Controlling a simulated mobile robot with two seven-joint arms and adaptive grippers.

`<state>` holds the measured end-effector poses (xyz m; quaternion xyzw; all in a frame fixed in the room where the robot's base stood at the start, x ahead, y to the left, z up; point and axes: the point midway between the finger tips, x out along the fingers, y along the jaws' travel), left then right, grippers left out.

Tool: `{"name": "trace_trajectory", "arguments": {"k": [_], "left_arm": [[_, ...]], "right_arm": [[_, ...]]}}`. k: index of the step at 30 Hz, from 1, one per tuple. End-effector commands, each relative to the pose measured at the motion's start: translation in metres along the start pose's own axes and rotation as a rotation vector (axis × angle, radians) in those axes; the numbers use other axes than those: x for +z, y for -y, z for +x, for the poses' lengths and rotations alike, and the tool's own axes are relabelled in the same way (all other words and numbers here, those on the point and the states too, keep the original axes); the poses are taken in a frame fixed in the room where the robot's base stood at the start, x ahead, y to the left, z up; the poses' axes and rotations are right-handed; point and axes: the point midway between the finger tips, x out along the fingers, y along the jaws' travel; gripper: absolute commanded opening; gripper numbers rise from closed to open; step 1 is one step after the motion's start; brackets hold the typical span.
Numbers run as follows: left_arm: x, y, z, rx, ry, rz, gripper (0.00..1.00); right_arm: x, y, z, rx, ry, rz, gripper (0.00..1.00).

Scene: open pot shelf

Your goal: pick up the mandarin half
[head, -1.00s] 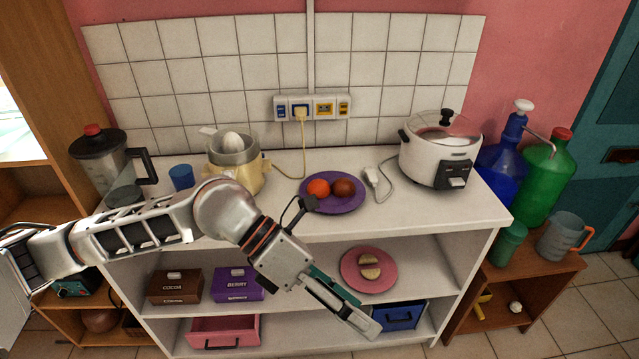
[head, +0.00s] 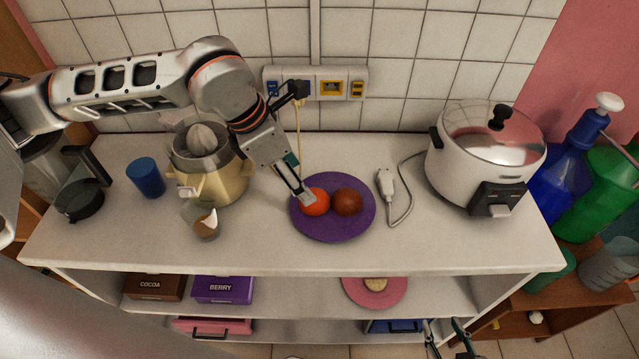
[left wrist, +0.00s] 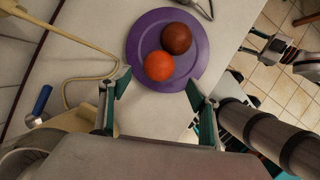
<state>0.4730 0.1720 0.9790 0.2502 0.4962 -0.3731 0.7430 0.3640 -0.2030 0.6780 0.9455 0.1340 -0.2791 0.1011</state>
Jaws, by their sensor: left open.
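The orange-red round fruit, which looks like the mandarin half (head: 317,204), lies on a purple plate (head: 338,232) on the counter. No cut face shows. A brown-red round fruit (head: 348,203) lies against its right side. In the left wrist view, the mandarin half (left wrist: 158,67) is just ahead of the gap between my spread fingers. My left gripper (head: 305,196) is open and empty, and its fingertip overlaps the fruit's left edge in the head view; contact cannot be told. My right gripper (head: 443,326) is open, low at the bottom right, in front of the shelf.
A yellow juicer (head: 222,183), a small glass (head: 201,224) and a blue cup (head: 147,178) stand left of the plate. A white plug with cord (head: 389,186) and a rice cooker (head: 470,165) are right. The counter in front of the plate is clear.

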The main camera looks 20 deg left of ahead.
Motion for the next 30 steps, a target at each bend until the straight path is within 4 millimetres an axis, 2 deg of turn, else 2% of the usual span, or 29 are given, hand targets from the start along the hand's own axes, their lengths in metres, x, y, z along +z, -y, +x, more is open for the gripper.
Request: {"name": "trace_trajectory", "arguments": {"k": [6, 18, 26, 29, 30], "left_arm": [[0.000, 0.001, 0.022, -0.003, -0.001, 0.000, 0.62], [-0.003, -0.001, 0.070, -0.004, -0.002, -0.002, 0.62], [-0.003, -0.001, 0.074, -0.003, 0.000, 0.000, 0.62], [-0.003, -0.001, 0.074, -0.003, 0.000, 0.000, 0.41], [-0.003, -0.002, 0.074, -0.003, 0.000, 0.000, 0.31]], "right_arm": [[0.006, 0.003, -0.003, -0.005, 0.015, 0.001, 0.40], [-0.014, -0.001, -0.008, -0.001, -0.005, -0.001, 0.40], [-0.015, -0.002, -0.008, 0.000, -0.007, -0.001, 0.40], [-0.014, -0.001, -0.007, 0.000, -0.005, -0.001, 0.40], [-0.013, -0.001, -0.007, -0.001, -0.004, -0.001, 0.40]]}}
